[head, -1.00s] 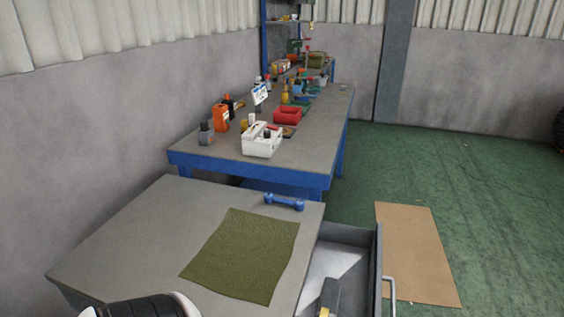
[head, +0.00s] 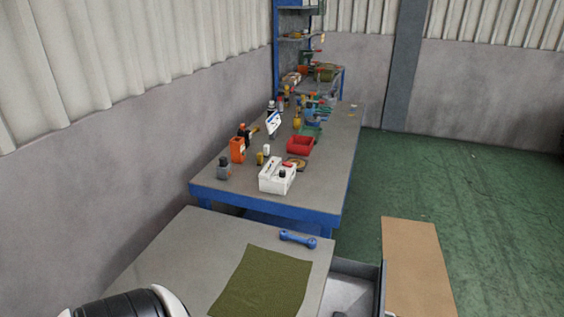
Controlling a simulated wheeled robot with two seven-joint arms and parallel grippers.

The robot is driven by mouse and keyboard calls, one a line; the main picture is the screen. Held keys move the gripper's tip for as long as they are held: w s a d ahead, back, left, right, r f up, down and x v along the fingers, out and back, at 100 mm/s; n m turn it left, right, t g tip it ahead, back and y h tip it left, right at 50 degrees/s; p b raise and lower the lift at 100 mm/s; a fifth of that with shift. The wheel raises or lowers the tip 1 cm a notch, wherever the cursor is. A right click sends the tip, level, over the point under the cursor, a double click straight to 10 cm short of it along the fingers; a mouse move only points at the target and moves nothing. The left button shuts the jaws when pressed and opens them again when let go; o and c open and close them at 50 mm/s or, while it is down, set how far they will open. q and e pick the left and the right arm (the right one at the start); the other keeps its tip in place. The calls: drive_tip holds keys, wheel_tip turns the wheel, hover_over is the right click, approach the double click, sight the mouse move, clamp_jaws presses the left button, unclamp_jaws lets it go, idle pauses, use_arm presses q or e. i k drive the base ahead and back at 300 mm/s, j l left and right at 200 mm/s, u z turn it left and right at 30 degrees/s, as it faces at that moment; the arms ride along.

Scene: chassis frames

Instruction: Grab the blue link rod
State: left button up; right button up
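The blue link rod (head: 298,239) lies on the grey top of the near table (head: 183,250), close to its far right edge. It is just beyond a green mat (head: 262,283). A black and white rounded part of my own arm shows at the bottom left. Neither gripper's fingers can be seen in the head view, and nothing is seen touching the rod.
An open drawer (head: 372,270) juts out to the right of the near table. A blue-framed workbench (head: 220,191) beyond holds a white toolbox (head: 277,177), a red bin (head: 300,145) and an orange container (head: 237,150). A brown floor mat (head: 412,262) lies right; green floor is clear beyond.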

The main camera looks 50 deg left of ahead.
sight(311, 243)
drive_tip(key=j+u, duration=0.7)
drive_tip(key=i+j+u, duration=0.1)
drive_tip(key=j+u, duration=0.25)
